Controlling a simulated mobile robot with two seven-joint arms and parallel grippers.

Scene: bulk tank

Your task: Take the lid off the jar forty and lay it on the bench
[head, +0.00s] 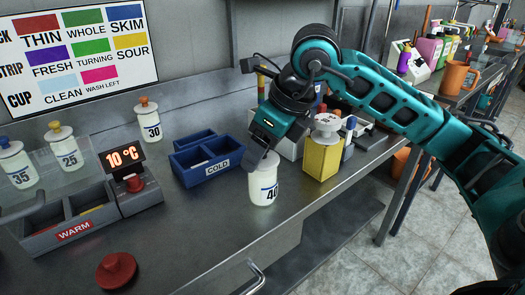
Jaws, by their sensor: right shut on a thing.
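The jar forty (263,190) is a white jar marked 40, standing upright near the front edge of the steel bench (190,225). My right gripper (259,157) points down at the jar's top and is shut on the lid, which the fingers mostly hide. I cannot tell whether the lid still touches the jar's rim. My left gripper is not in view.
A blue COLD box (217,168) stands just left of the jar, and a yellow container (322,158) to its right. A grey WARM tray (75,232), a temperature display (128,160) and a red knobbed piece (117,271) are farther left. Bench between is clear.

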